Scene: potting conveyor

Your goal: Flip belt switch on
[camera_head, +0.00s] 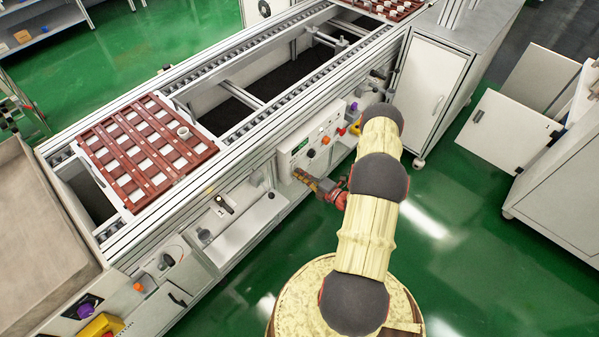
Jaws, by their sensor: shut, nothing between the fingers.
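A white control panel (312,143) with several small coloured knobs and buttons is on the front side of the conveyor. A small dark switch-like part (222,202) sits on a light plate further left along the front. Which control is the belt switch, and its position, is too small to tell.
The conveyor (235,150) runs diagonally, with a brown-red tray (140,150) of white pots at left and another tray (385,8) at the far end. A grey cabinet (432,85) stands right of the panel. Green floor (470,240) is clear at right.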

